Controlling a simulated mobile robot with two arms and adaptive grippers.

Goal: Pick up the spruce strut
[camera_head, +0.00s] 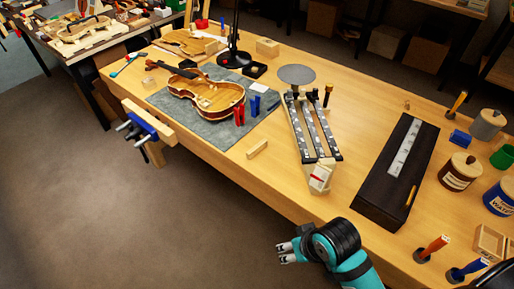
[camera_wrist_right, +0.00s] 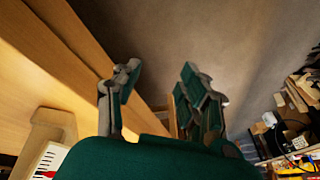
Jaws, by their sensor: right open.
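A small pale wooden stick that looks like the spruce strut (camera_head: 257,149) lies flat on the bench near its front edge, between the grey mat and the clamp rack. My right gripper (camera_head: 286,251) is in front of the bench edge, over the floor, well apart from the strut and nearer to me. In the right wrist view my right gripper (camera_wrist_right: 160,92) is open, with nothing held between its fingers. I cannot make out the strut in the wrist view. My left gripper is not in view.
A violin body (camera_head: 208,94) lies on the grey mat (camera_head: 222,133), with red and blue clamps (camera_head: 239,115) beside it. A rack with dark bars (camera_head: 312,128) stands right of the strut. A dark case (camera_head: 385,190) and jars (camera_head: 460,170) are farther right. Bench around the strut is clear.

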